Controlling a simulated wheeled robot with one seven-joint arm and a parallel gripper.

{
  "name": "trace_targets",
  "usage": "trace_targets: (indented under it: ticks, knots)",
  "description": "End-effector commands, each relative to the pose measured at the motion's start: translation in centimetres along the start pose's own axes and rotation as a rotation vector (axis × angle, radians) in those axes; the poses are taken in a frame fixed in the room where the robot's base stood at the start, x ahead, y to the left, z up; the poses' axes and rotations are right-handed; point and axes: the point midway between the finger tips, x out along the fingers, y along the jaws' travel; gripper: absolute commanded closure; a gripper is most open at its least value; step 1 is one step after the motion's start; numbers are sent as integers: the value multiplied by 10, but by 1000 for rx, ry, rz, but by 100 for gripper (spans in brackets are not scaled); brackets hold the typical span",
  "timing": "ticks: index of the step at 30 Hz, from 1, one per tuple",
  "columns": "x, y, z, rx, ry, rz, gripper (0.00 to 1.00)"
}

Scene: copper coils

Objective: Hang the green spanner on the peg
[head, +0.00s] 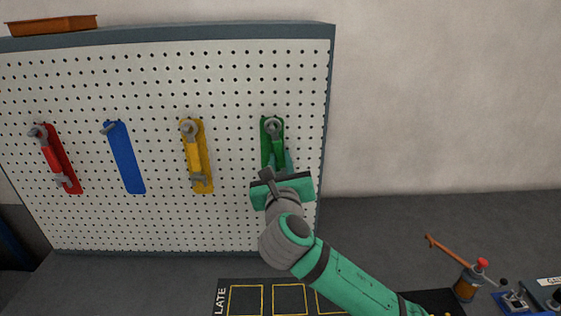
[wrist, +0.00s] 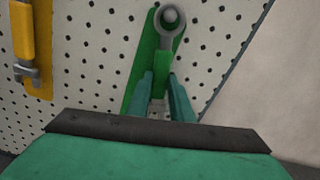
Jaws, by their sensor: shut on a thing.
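The green spanner (head: 275,134) is upright against the pegboard, in front of its green painted outline (head: 265,150). Its grey ring end (wrist: 180,30) is at the top. The rounded end of the grey peg (wrist: 170,14) shows inside the ring, so the ring appears to be around the peg. My gripper (wrist: 163,80) is shut on the spanner's green handle (wrist: 166,44), below the ring. The lower part of the spanner is hidden by my gripper.
A red spanner (head: 52,155) and a yellow spanner (head: 193,150) hang to the left on the pegboard (head: 230,90). The blue outline (head: 125,158) has a bare peg. An orange tray (head: 52,25) sits on top. A crank device (head: 467,283) stands at right.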

Motion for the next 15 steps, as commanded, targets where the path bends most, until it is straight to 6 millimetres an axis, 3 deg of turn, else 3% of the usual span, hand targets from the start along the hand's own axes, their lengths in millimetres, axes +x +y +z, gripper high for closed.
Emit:
trace_targets:
  ticks: [11,12,14,15]
  knots:
    - [0,0,0,0,-1,0,100]
    - [0,0,0,0,-1,0,71]
    - [0,0,0,0,-1,0,58]
    - [0,0,0,0,0,0,58]
